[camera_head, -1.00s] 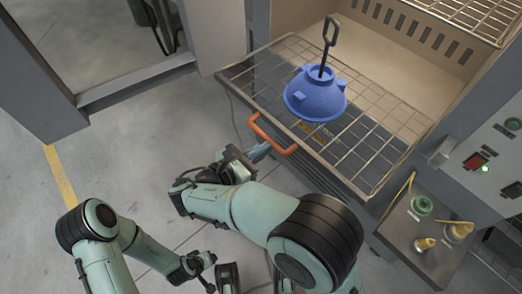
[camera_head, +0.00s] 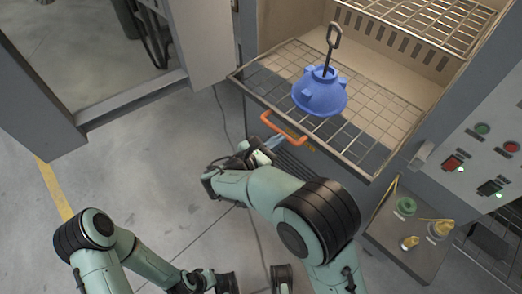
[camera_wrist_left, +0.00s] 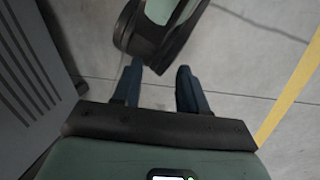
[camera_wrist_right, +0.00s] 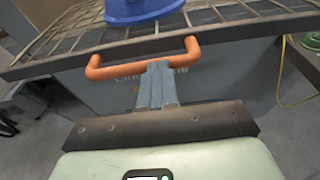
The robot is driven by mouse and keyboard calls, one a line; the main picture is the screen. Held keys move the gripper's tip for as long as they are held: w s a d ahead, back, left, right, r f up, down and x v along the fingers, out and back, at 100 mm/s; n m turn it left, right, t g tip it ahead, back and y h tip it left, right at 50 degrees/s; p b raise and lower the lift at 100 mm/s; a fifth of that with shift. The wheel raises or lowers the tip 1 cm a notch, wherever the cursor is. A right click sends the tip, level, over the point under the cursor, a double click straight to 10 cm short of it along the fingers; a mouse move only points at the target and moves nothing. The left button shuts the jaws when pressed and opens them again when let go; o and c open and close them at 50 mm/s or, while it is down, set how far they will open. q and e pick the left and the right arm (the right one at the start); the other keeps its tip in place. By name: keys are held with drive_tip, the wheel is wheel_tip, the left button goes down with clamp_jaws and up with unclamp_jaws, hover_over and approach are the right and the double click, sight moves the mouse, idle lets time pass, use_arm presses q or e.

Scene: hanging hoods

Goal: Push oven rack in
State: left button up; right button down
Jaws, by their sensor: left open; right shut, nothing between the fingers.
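The oven rack (camera_head: 340,158) is a wire shelf sticking partly out of the oven, with an orange handle (camera_head: 283,130) on its front. A blue hood (camera_head: 320,95) with a dark hook stands on it. My right gripper (camera_head: 271,143) is shut and empty in front of the handle. In the right wrist view its fingertips (camera_wrist_right: 157,68) overlap the orange handle (camera_wrist_right: 118,71) and seem to be against it; exact contact is unclear. My left gripper (camera_wrist_left: 158,92) is open and empty over the floor, away from the rack.
The oven chamber (camera_head: 400,50) is open behind the rack, with a second wire rack (camera_head: 440,22) higher up. A control panel (camera_head: 480,160) and a small shelf (camera_head: 400,245) with green and yellow parts are at right. The floor at left is clear.

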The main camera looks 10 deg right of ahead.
drive_tip(key=p, duration=0.2)
approach(314, 111)
drive_tip(key=w+d+f, duration=0.2)
drive_tip(key=d+f, duration=0.1)
drive_tip(key=shift+w, duration=0.4)
drive_tip(key=x, duration=0.2)
drive_tip(key=r+x, duration=0.1)
drive_tip(key=x, duration=0.1)
drive_tip(key=p+x, duration=0.1)
drive_tip(key=x, duration=0.2)
drive_tip(key=shift+w+d+r, duration=0.15)
drive_tip(key=shift+r, duration=0.05)
drive_tip(key=shift+w+d, duration=0.3)
drive_tip(key=shift+d, duration=0.1)
use_arm(q)
drive_tip(key=s+d+r+g, duration=0.1)
drive_tip(key=s+r, duration=0.3)
drive_tip(key=shift+s+d+h, duration=0.25)
drive_tip(key=shift+d+h, duration=0.05)
use_arm(e)
drive_tip(key=shift+d+r, duration=0.1)
drive_tip(key=shift+r, duration=0.05)
